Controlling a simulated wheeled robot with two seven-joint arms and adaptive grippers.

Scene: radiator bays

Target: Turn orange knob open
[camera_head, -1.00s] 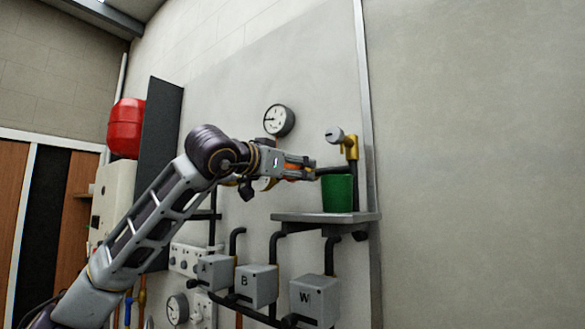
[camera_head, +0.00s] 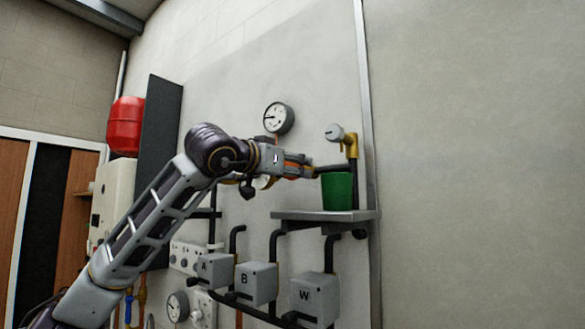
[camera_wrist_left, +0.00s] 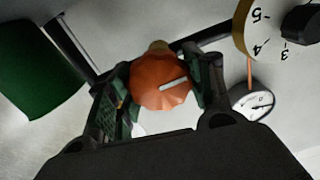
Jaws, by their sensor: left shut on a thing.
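The orange knob (camera_wrist_left: 160,84) shows large in the left wrist view, with a pale pointer line running toward the right and slightly up. In the head view only a bit of its orange (camera_head: 291,171) shows between my fingers. My left gripper (camera_head: 306,168) is shut on the knob, one finger on each side of it; in the left wrist view the fingers (camera_wrist_left: 162,92) flank it left and right. The knob sits on a dark pipe on the wall. My right gripper is not in view.
A green cup (camera_head: 337,192) stands on a grey shelf (camera_head: 320,215) right of my gripper. A brass valve (camera_head: 351,146) and a round gauge (camera_head: 279,118) are close by. Grey boxes marked A, B and W (camera_head: 314,297) sit below. The wall at right is bare.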

